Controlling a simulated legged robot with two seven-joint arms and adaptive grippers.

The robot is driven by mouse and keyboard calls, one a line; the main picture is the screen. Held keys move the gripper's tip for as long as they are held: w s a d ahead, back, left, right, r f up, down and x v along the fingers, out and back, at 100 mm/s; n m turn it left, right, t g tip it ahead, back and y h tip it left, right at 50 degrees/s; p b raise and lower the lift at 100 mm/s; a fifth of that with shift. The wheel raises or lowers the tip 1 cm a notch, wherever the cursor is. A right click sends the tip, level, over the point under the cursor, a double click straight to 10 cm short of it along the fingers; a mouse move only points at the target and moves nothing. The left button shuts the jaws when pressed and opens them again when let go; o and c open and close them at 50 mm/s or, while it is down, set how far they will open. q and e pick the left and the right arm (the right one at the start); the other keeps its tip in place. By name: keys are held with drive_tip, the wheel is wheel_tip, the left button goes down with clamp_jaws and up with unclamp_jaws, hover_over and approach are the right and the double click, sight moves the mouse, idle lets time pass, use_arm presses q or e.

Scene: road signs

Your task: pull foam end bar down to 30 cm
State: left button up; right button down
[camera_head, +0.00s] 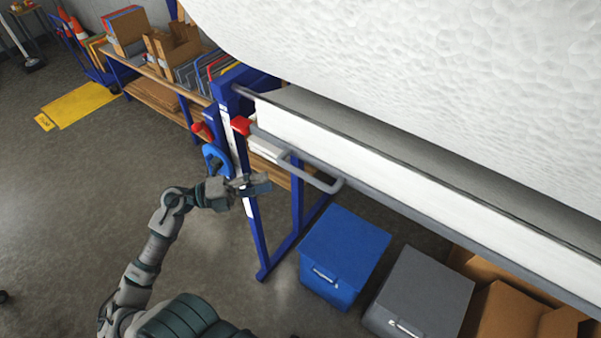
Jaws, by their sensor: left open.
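A white foam roll (420,70) with a dimpled surface fills the upper right, close to my head. Below it a long end bar (440,210) with a white face and grey edges runs from the blue frame down to the right. A grey metal handle (315,180) sticks out from its front near the left end. My left gripper (258,186) is open and empty, left of the handle and apart from it, in front of the blue upright. My right gripper is not in view.
The blue frame (256,225) carries red knobs (241,125) and a blue loop (216,161). Blue (343,250) and grey (424,290) bins and cardboard boxes (510,312) stand below the bar. A loaded shelf (155,75) stands behind. Floor at left is mostly clear.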

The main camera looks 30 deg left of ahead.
sight(303, 178)
use_arm(q)
drive_tip(key=p+x, duration=0.2)
drive_tip(key=x, duration=0.9)
drive_tip(key=shift+s+d, duration=0.1)
drive_tip(key=shift+a, duration=0.25)
drive_tip(key=shift+c, duration=0.6)
clamp_jaws()
